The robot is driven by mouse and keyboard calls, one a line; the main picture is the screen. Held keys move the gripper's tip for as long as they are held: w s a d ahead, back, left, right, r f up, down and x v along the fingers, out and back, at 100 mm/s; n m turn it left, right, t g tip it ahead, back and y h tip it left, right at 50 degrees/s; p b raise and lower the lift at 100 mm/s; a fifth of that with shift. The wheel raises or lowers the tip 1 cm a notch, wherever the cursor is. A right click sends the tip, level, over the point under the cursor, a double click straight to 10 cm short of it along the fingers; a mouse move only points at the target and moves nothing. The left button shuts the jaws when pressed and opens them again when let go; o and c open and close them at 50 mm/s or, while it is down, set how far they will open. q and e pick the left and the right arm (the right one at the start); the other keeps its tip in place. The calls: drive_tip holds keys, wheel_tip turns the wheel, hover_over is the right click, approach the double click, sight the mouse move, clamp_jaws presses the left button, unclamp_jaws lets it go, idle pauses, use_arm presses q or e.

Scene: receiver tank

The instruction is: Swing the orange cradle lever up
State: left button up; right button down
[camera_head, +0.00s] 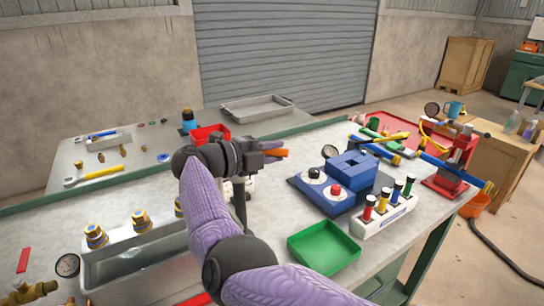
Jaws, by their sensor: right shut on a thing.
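My right gripper (270,150), on the purple-sleeved arm, reaches over the middle of the workbench. Its dark fingers are shut on the orange lever (279,153), whose end sticks out to the right of the fingertips. The lever lies roughly level in this view. The rest of the lever and most of its cradle are hidden behind the gripper and arm. A small white part (249,185) shows just below the gripper. My left gripper is not in view.
Right of the gripper stand a blue block fixture (352,172) and a white rack (385,220) of coloured-topped cylinders. A green tray (325,248) lies at the front. A red bin (209,133) is behind. Brass fittings (141,220) stand at left above a metal basin.

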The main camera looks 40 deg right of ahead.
drive_tip(key=shift+f, duration=0.1)
drive_tip(key=c, duration=0.5)
unclamp_jaws()
drive_tip(key=shift+c, duration=0.2)
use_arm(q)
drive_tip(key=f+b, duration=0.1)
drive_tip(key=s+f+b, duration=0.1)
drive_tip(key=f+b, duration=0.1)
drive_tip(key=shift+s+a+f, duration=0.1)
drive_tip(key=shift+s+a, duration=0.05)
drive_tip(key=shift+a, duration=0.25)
use_arm(e)
drive_tip(key=w+a+r, duration=0.1)
drive_tip(key=a, duration=0.8)
drive_tip(key=shift+w+a+r, duration=0.15)
drive_tip(key=shift+a+r, duration=0.1)
drive_tip(key=shift+a, duration=0.1)
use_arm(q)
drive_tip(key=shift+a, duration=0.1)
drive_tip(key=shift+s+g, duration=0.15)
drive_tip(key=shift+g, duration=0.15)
